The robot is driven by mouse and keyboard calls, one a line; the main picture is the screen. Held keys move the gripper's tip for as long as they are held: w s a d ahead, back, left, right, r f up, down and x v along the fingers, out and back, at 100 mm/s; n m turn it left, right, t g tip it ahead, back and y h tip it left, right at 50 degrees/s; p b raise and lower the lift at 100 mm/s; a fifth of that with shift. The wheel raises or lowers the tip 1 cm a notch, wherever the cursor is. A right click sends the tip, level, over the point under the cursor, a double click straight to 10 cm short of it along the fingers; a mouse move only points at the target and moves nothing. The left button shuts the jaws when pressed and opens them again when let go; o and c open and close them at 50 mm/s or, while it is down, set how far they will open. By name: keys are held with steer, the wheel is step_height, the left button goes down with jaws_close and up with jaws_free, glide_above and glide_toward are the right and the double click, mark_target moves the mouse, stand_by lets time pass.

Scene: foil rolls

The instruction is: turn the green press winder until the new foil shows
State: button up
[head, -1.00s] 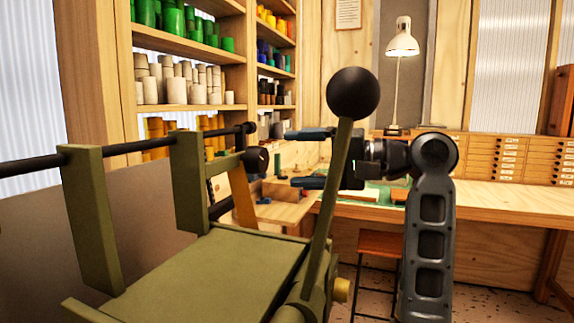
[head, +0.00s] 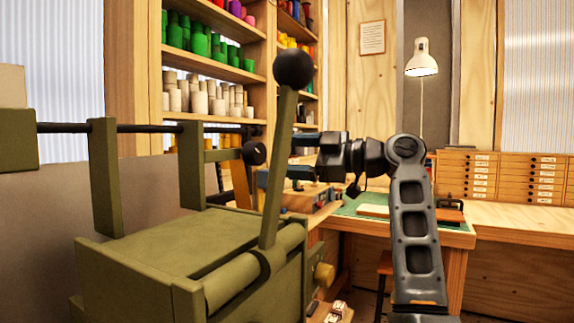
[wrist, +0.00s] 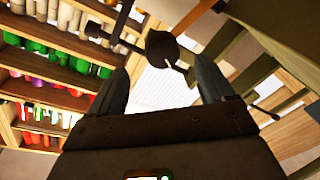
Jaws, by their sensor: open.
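The olive-green press (head: 160,250) fills the left of the head view, with its lever and black ball rising in front. A dark round knob (head: 254,152), which looks like the winder, sits at the end of a bracket on the press. An orange strip (head: 240,185), perhaps foil, hangs just below it. My gripper (head: 291,156) is open and empty, just right of the knob and partly behind the lever. In the wrist view the knob (wrist: 162,47) lies ahead, about between the fingertips, with a small peg beside it. I cannot tell whether they touch.
The press lever (head: 281,160) stands between the head camera and my fingers. Shelves of coloured rolls (head: 205,75) are behind. A workbench (head: 510,215) with a lamp (head: 421,62) and small drawers (head: 500,178) stands at the right.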

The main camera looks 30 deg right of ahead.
mark_target(262, 155)
steer(key=shift+n, duration=0.9)
steer(key=p+x, duration=0.1)
steer(key=x, duration=0.6)
steer(key=shift+w+a+p, duration=0.25)
steer(key=shift+a+p, duration=0.1)
steer(key=shift+p, duration=0.05)
steer(key=c, duration=1)
steer(key=shift+f+m, duration=0.1)
steer(key=shift+m, duration=0.2)
